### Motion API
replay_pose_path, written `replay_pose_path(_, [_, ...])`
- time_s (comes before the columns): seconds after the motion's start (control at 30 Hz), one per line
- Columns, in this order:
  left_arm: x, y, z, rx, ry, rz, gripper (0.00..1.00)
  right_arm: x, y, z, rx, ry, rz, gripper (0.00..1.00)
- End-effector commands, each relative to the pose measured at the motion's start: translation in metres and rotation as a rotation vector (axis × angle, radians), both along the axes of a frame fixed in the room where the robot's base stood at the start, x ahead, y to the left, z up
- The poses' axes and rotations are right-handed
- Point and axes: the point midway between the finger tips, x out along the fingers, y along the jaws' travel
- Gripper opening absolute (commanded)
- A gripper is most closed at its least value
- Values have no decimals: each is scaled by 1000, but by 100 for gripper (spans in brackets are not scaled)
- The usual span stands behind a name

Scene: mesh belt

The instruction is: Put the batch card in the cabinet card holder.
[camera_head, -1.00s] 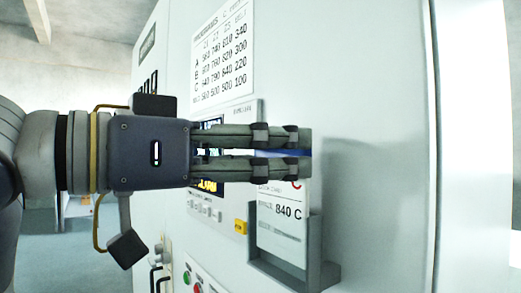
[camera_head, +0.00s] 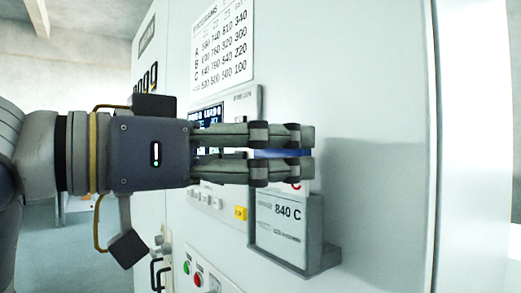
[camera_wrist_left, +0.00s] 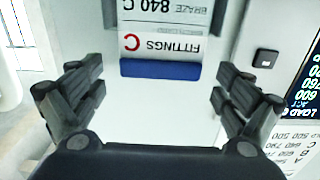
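The batch card is white with a blue top strip, a red C and "840 C". It (camera_head: 288,212) stands upright in the grey card holder (camera_head: 322,232) on the cabinet front in the head view. In the left wrist view the card (camera_wrist_left: 160,42) appears upside down, with its blue strip nearest me. My left gripper (camera_head: 308,154) is level with the strip. In the wrist view its fingers are spread on both sides of the card, with a visible gap at each edge. The near finger hides part of the card's top in the head view. My right gripper is not in view.
The pale cabinet (camera_head: 380,200) fills the middle and right. Left of the holder are a control panel with a display (camera_head: 207,118), a yellow button (camera_head: 241,213) and red and green buttons. A program chart (camera_head: 222,45) hangs above. Open floor shows at the left.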

Motion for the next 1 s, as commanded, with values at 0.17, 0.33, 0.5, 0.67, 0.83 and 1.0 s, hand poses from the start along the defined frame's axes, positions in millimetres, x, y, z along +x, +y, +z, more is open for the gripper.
replay_pose_path(0.17, [0, 0, 0, 0, 0, 0, 96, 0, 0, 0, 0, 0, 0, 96])
replay_pose_path(0.33, [-1, 2, 0, 0, 0, 0, 96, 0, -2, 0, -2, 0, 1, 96])
replay_pose_path(0.5, [-12, 18, 1, -1, -2, 2, 96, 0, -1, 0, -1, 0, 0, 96])
replay_pose_path(0.67, [-32, 46, 1, -2, -3, 5, 96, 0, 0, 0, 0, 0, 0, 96])
replay_pose_path(0.83, [-52, 74, 1, -2, -1, 4, 96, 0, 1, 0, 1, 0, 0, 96])
replay_pose_path(1.0, [-66, 91, 0, -1, -1, 3, 96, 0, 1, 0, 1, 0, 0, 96])
